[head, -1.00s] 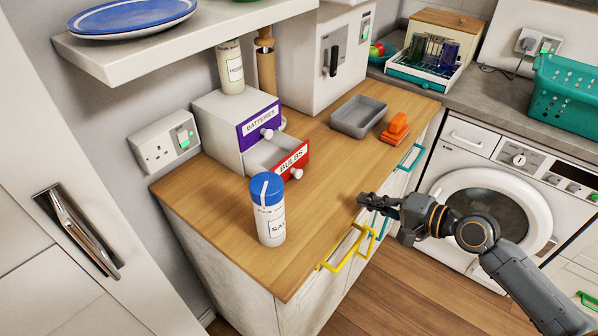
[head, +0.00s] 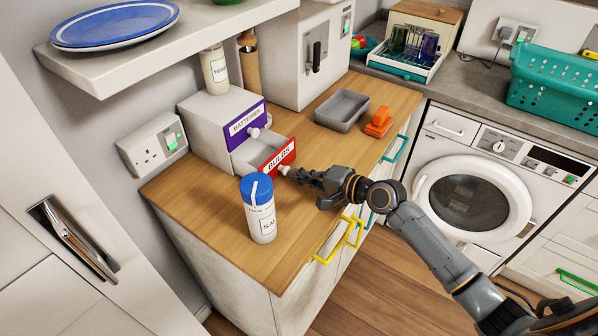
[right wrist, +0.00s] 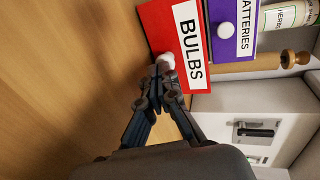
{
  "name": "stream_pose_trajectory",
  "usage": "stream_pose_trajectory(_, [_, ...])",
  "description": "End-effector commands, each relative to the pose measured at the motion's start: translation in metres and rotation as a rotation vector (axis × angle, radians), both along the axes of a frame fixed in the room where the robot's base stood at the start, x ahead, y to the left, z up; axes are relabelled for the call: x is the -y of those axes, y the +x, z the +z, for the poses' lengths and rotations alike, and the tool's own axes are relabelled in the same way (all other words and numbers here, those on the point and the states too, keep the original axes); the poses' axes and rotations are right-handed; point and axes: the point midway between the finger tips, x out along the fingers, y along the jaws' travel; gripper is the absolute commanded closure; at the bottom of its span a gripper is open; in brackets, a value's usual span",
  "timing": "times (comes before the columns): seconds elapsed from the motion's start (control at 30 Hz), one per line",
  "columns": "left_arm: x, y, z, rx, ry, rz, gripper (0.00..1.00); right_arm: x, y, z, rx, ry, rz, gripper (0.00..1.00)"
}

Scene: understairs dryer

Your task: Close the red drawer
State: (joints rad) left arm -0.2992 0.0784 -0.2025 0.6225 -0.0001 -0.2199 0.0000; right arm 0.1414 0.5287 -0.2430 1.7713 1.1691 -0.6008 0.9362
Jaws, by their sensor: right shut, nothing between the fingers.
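The red drawer (head: 279,157), labelled BULBS, stands pulled out of a small white two-drawer unit (head: 205,125) on the wooden counter. Its white knob (head: 284,170) faces my right gripper. The purple BATTERIES drawer (head: 246,124) above it is shut. My right gripper (head: 290,174) is shut and empty, its tips at the knob. In the right wrist view the red front (right wrist: 175,45) lies just beyond the fingertips (right wrist: 160,72), close to the white knob (right wrist: 166,60); I cannot tell whether they touch. My left gripper is not in view.
A salt canister (head: 259,208) with a blue lid stands near the drawer, left of my right gripper. A grey tray (head: 343,111) and an orange object (head: 379,121) lie farther back. A shelf with a blue plate (head: 115,24) hangs above.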

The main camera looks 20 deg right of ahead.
Motion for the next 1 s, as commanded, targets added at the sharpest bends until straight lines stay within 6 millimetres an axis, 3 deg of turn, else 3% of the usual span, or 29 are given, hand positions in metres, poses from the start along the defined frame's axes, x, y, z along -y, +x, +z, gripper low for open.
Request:
stream_pose_trajectory(0.47, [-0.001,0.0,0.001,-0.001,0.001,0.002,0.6,-0.005,0.007,0.0,0.001,0.002,-0.001,1.0])
stream_pose_trajectory(0.8, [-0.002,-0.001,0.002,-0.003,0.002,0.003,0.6,-0.05,0.065,0.0,0.002,0.004,-0.002,1.0])
stream_pose_trajectory(1.0, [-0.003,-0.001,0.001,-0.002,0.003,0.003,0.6,-0.063,0.081,0.0,0.0,0.001,0.0,1.0])
